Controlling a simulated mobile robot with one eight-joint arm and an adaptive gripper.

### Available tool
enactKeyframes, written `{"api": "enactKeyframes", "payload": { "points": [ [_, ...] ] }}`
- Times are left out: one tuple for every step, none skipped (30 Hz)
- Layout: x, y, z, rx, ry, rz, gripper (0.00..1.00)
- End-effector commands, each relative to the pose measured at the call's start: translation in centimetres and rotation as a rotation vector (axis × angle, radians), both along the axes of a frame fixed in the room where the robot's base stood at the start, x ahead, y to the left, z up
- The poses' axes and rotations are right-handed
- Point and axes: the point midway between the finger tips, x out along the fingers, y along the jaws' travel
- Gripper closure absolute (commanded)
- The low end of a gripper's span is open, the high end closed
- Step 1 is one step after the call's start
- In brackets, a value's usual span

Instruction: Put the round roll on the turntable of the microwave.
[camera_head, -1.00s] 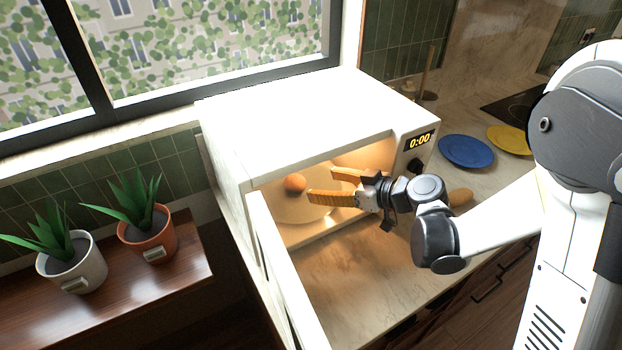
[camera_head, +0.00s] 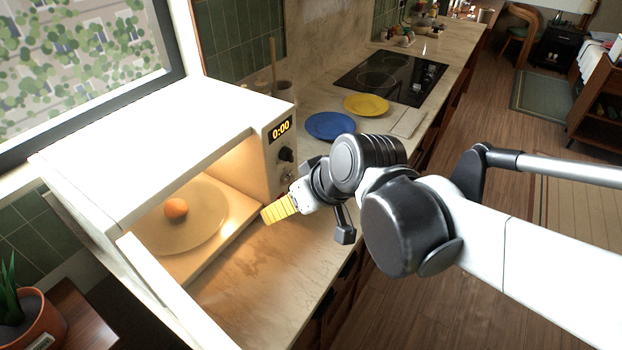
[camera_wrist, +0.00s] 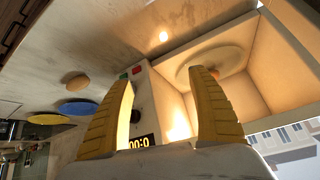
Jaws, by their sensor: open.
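A round orange-brown ball, which looks like the round roll (camera_head: 176,209), rests on the turntable (camera_head: 207,228) inside the lit, open microwave (camera_head: 205,120). In the wrist view the turntable (camera_wrist: 188,72) shows beyond the right finger, which partly covers it. My gripper (camera_wrist: 163,82) is open and empty, its two yellow fingers apart. In the head view my gripper (camera_head: 275,211) is outside the microwave, at the right front of its opening and above the counter. It is clear of the roll.
The open microwave door (camera_head: 160,290) stands at the left front. A brown oblong item (camera_wrist: 76,80) lies on the counter. A blue plate (camera_head: 330,126) and a yellow plate (camera_head: 366,105) lie before the cooktop (camera_head: 392,77). The counter (camera_head: 245,275) in front of the microwave is bare.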

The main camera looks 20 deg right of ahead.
Motion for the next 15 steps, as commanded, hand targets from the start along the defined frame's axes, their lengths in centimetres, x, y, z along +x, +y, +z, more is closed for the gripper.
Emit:
{"api": "enactKeyframes", "payload": {
  "points": [
    [-1.7, -1.3, 0.1, -0.021, 0.008, -0.059, 0.31],
    [-2.5, -2.1, 0.2, -0.033, 0.012, -0.096, 0.31],
    [-3.5, -3.1, 0.3, -0.046, 0.017, -0.143, 0.31],
    [-4.2, -3.8, 0.3, -0.056, 0.017, -0.173, 0.31],
    [-4.8, -4.4, 0.3, -0.064, 0.018, -0.2, 0.31],
    [-5.4, -5.0, 0.4, -0.073, 0.018, -0.232, 0.31],
    [-5.8, -5.5, 0.3, -0.079, 0.017, -0.253, 0.31],
    [-6.2, -5.8, 0.4, -0.082, 0.017, -0.27, 0.31],
    [-6.5, -6.2, 0.4, -0.087, 0.016, -0.286, 0.31],
    [-6.7, -6.3, 0.4, -0.089, 0.015, -0.296, 0.31],
    [-6.8, -6.5, 0.4, -0.091, 0.015, -0.302, 0.31],
    [-6.9, -6.6, 0.4, -0.093, 0.014, -0.309, 0.31],
    [-6.9, -6.7, 0.4, -0.093, 0.014, -0.311, 0.31],
    [-6.9, -6.7, 0.4, -0.094, 0.014, -0.312, 0.31],
    [-6.9, -6.7, 0.4, -0.093, 0.013, -0.311, 0.31]
  ]
}}
